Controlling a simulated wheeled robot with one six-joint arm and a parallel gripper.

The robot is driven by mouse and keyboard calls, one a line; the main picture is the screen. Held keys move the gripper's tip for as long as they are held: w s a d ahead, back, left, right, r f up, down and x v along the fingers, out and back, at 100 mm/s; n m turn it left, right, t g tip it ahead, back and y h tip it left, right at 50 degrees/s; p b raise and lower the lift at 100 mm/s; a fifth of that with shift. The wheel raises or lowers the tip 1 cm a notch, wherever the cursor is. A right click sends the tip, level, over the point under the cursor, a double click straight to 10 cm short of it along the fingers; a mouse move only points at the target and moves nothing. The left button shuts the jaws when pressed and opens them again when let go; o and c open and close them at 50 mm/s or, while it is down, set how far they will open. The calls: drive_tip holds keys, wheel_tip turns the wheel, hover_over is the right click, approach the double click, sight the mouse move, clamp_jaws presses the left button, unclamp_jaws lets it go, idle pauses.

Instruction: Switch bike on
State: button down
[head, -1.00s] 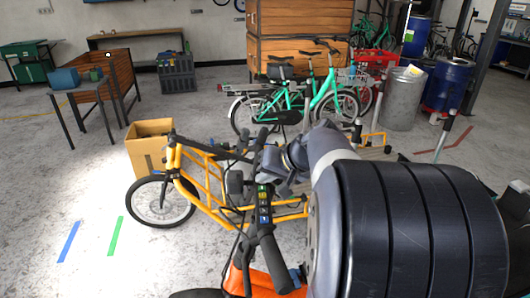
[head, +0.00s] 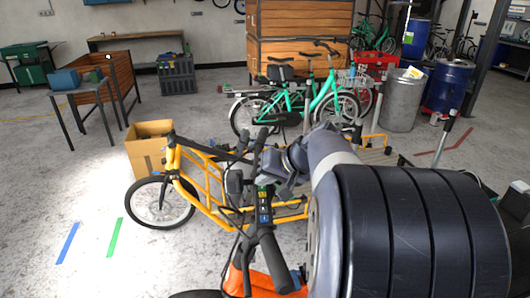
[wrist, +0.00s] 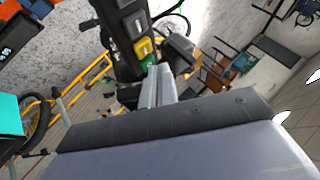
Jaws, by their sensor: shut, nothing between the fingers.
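The handlebar (head: 268,255) of the near orange bike (head: 240,280) is in the lower middle of the head view. It carries a dark button panel (head: 265,212). In the wrist view the panel (wrist: 120,18) shows a yellow button (wrist: 142,47) and a green button (wrist: 148,62) at its near end. My gripper (wrist: 161,70) is shut and empty. Its fingertips are right beside the green button; I cannot tell whether they touch it.
A yellow cargo bike (head: 205,192) stands just beyond the handlebar, with a cardboard box (head: 150,150) behind it. Green bikes (head: 290,105) stand farther back by a wooden crate (head: 298,35). The floor at the left is open.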

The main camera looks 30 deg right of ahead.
sight(265, 188)
idle(0.4)
drive_tip(key=shift+r+p, duration=0.3)
drive_tip(key=shift+r, duration=0.2)
wheel_tip(265, 188, up, 6)
drive_tip(key=p, duration=0.4)
drive_tip(key=shift+w, duration=0.15)
